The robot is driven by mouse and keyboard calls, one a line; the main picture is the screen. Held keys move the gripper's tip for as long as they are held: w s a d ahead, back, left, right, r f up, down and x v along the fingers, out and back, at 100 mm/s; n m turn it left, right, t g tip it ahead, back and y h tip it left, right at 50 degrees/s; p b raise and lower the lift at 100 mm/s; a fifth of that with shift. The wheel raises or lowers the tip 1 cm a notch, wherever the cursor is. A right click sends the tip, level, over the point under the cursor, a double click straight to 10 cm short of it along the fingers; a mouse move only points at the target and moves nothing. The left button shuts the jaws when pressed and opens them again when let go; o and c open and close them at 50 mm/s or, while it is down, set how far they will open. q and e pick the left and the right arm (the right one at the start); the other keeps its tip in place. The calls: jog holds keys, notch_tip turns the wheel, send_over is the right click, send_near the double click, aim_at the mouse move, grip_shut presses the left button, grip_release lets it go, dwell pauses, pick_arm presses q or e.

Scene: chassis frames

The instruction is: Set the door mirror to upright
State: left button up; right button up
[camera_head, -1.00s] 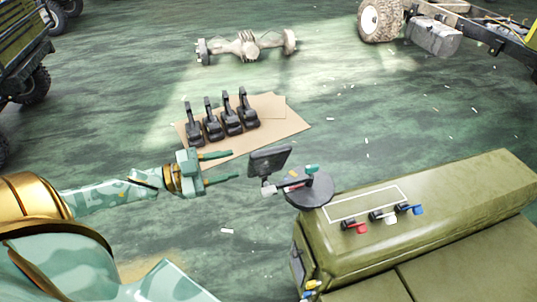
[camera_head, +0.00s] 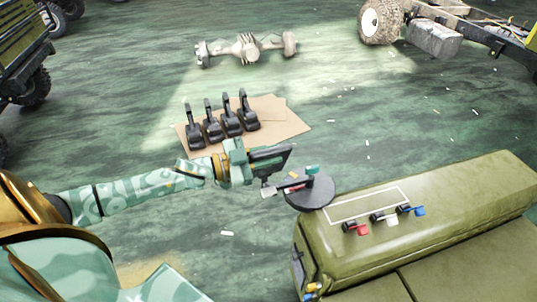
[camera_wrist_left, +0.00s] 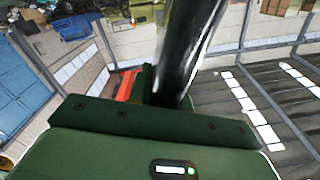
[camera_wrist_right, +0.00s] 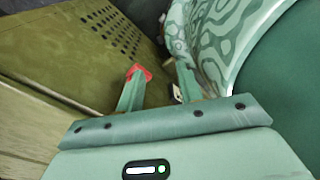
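The door mirror (camera_head: 277,164) is a dark rectangular head on a short arm beside a round dark disc (camera_head: 313,192), at the near corner of the olive chassis body. It looks tilted in the head view, and my left gripper (camera_head: 267,158) is at it, hiding part of it. In the left wrist view the mirror is a glossy black slab (camera_wrist_left: 188,45) close against the one visible finger. The other finger is hidden, so I cannot tell whether they are closed on it. My right gripper (camera_wrist_right: 162,78) is open, its fingers apart, with no mirror in view.
Several black stands (camera_head: 222,118) rest on a cardboard sheet (camera_head: 285,125) behind the mirror. An axle (camera_head: 247,48) lies farther back. The green floor between them is mostly clear.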

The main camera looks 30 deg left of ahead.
pick_arm(q)
grip_shut()
jog(key=shift+w+a+r+n+p, duration=0.65)
jog(key=shift+a+n+p, duration=0.15)
jog(key=shift+p, duration=0.1)
jog(key=shift+w+a+f+n, duration=0.1)
jog(key=shift+w+a+n, duration=0.8)
jog(key=shift+a+n, duration=0.25)
jog(key=shift+w+a+n, duration=0.1)
jog(key=shift+a+n, duration=0.05)
jog(key=shift+n, duration=0.2)
jog(key=o, duration=0.7)
grip_release()
